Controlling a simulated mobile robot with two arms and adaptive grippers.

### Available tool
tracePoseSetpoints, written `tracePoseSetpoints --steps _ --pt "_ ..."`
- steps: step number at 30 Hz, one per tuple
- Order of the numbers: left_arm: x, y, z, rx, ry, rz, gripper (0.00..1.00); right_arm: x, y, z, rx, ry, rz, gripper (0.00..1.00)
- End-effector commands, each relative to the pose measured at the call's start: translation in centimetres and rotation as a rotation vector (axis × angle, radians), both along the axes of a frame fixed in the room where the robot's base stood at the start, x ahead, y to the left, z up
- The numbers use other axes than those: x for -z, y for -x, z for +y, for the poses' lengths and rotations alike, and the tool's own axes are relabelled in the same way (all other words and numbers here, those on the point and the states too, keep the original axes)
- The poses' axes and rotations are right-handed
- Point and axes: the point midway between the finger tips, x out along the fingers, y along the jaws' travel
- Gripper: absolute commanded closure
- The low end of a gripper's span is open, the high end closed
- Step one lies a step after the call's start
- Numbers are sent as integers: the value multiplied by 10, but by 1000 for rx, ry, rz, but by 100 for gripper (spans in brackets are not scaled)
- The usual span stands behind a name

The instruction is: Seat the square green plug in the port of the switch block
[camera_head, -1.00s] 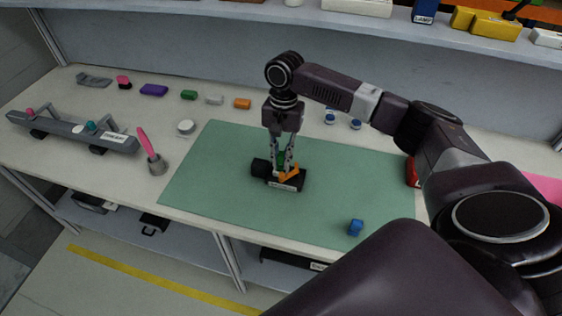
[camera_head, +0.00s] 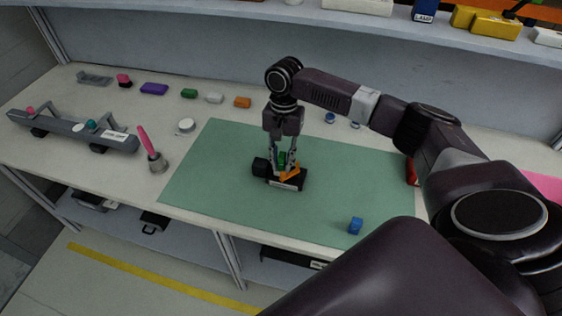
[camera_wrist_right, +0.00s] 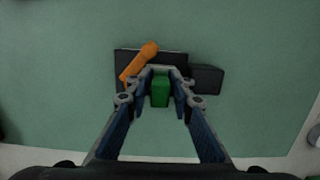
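The switch block (camera_head: 289,185) is a black module with a white label, lying on the green mat, with an orange lever (camera_head: 291,172) on it. The green plug (camera_head: 282,157) stands at the block, between the fingers of my right gripper (camera_head: 283,166). The wrist view shows the plug (camera_wrist_right: 160,91) from above, with narrow gaps between it and the parted fingers. The orange lever (camera_wrist_right: 139,62) lies slanted beside it. The port is hidden under the plug, and I cannot tell how deep the plug sits. My left gripper is out of view.
A blue block (camera_head: 356,226) lies on the mat (camera_head: 225,150) at front right. Several coloured blocks line the back. A shelf (camera_head: 230,25) runs above.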

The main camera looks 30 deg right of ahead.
Motion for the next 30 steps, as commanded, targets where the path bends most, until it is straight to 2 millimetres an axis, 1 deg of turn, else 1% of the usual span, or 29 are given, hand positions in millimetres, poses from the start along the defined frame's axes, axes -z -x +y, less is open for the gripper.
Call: tracePoseSetpoints --steps 9,12,15,18,21,30 --pt "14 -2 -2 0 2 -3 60 -67 -9 -6 2 -3 -14 80" --pt "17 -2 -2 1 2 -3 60 -86 -11 -7 3 -4 -14 80" --pt "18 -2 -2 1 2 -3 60 -101 -12 -9 3 -4 -13 80" --pt "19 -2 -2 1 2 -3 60 -110 -13 -9 3 -4 -13 80" --pt "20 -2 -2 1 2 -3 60 -114 -12 -10 2 -4 -12 80" --pt "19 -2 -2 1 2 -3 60 -115 -12 -10 2 -3 -11 80"
